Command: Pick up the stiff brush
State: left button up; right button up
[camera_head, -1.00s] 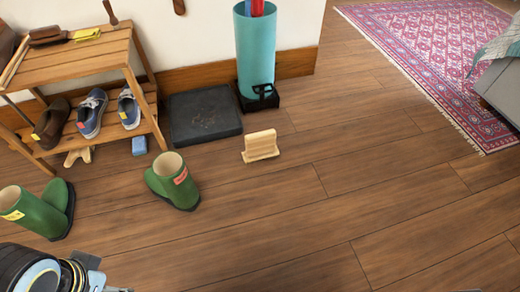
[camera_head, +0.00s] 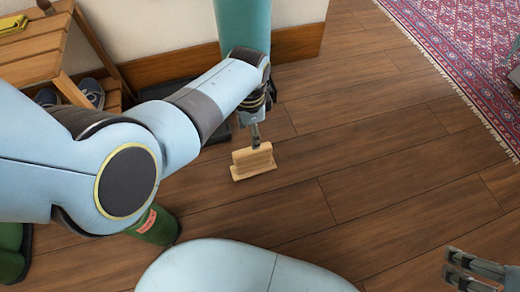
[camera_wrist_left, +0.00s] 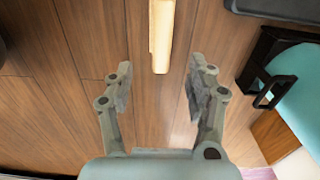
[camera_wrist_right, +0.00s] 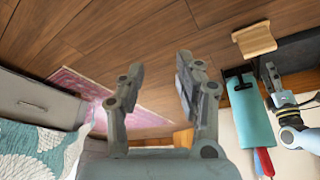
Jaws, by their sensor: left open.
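A pale wooden block (camera_head: 254,163) with an upright bar on a wider foot stands on the floor; I cannot tell for sure that it is the stiff brush. My left gripper (camera_head: 256,138) points down just above and behind it. In the left wrist view the block (camera_wrist_left: 161,38) lies ahead of the open, empty left fingers (camera_wrist_left: 158,85), roughly in line with the gap. It also shows in the right wrist view (camera_wrist_right: 254,40). My right gripper (camera_head: 462,268) is open and empty, far off at the lower right. A brown handled tool (camera_head: 46,8) lies on the bench top.
A wooden shoe bench (camera_head: 35,68) with shoes stands left, a yellow item (camera_head: 12,25) on top. A teal stand (camera_head: 243,22) is behind the block, a dark mat (camera_head: 165,90) beside it. Green boots (camera_head: 155,225) stand front left. Floor to the right is clear.

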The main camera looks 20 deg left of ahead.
pick_arm(q)
jog(key=b, duration=0.3)
send_over(252, 151)
notch_tip(252, 151, down, 4)
jog(key=shift+f, duration=0.1)
jog(key=shift+f+b, duration=0.35)
jog(key=shift+f, duration=0.3)
pick_arm(e)
notch_tip(252, 151, down, 6)
jog(key=w+t, duration=0.1)
jog(key=t, duration=0.3)
jog(key=shift+w+t, duration=0.3)
pick_arm(q)
jog(key=shift+f+b, duration=0.9)
jog(key=shift+f, duration=0.1)
jog(key=shift+w+f+b, duration=0.1)
jog(key=shift+f+b, duration=1.25)
jog(key=shift+f, duration=0.15)
jog(key=shift+w, duration=0.1)
grip_shut()
pick_arm(e)
jog(key=w+a+r+n+t+y, duration=0.1)
jog(key=w+a+r+t+y, duration=0.1)
jog(key=w+r+t, duration=0.5)
notch_tip(252, 151, up, 4)
jog(key=shift+w+f+t, duration=0.1)
jog(key=shift+w+t, duration=0.3)
jog(key=shift+t, duration=0.8)
